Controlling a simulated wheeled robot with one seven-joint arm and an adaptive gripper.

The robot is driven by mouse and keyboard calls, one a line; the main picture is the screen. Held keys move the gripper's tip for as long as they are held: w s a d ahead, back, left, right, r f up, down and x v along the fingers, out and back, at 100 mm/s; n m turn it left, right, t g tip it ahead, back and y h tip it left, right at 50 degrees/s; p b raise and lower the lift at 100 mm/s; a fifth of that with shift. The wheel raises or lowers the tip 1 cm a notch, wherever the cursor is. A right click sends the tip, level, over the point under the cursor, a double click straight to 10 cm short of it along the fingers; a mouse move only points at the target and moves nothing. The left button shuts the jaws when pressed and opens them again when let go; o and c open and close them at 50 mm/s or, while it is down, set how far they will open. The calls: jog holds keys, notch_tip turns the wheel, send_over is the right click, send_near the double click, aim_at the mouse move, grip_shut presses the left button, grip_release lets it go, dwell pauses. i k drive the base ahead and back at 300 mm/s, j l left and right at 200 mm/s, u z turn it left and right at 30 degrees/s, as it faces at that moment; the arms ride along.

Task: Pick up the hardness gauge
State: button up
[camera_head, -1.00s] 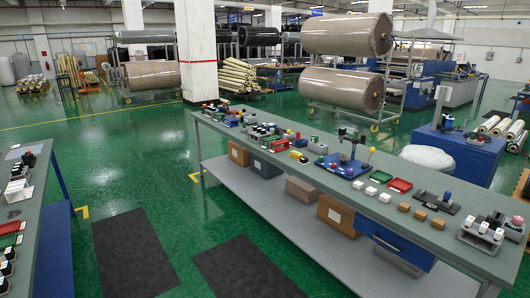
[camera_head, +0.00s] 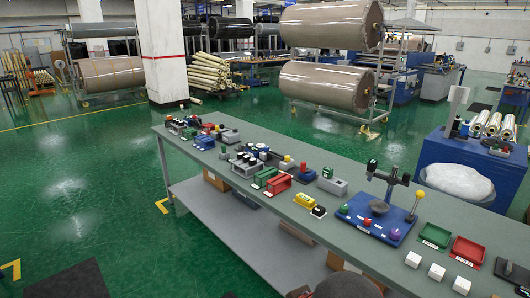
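I cannot tell for sure which item is the hardness gauge; the small devices on the long grey-topped bench (camera_head: 270,145) are too small to read. A blue base with a dark stand (camera_head: 378,220), a grey disc and coloured knobs is at the right part of the bench. Left of it are a grey block-shaped device (camera_head: 331,183) and a small blue piece with a red top (camera_head: 306,174). Several small instruments (camera_head: 250,160) stand further left. My gripper is not in view. A dark rounded shape at the bottom edge may be part of my arm.
Green (camera_head: 436,237) and red (camera_head: 467,251) trays and white cubes (camera_head: 413,259) lie at the bench's near right. Green floor is open at left.

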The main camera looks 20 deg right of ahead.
aim_at(372, 165)
jog(key=i+u, duration=0.1)
jog(key=i, duration=1.05)
jog(key=i+z, duration=0.2)
jog(key=z, duration=0.2)
jog(key=i+z, duration=0.2)
jog(key=z, duration=0.25)
jog(key=i+j+z, duration=0.15)
jog(key=z, duration=0.25)
jog(key=i+z, duration=0.2)
jog(key=z, duration=0.2)
jog(key=i+j+z, duration=0.1)
jog(key=i+z, duration=0.15)
jog(key=z, duration=0.15)
jog(key=i+j+z, duration=0.1)
jog(key=z, duration=0.3)
jog(key=i+j, duration=0.05)
jog(key=i, duration=0.05)
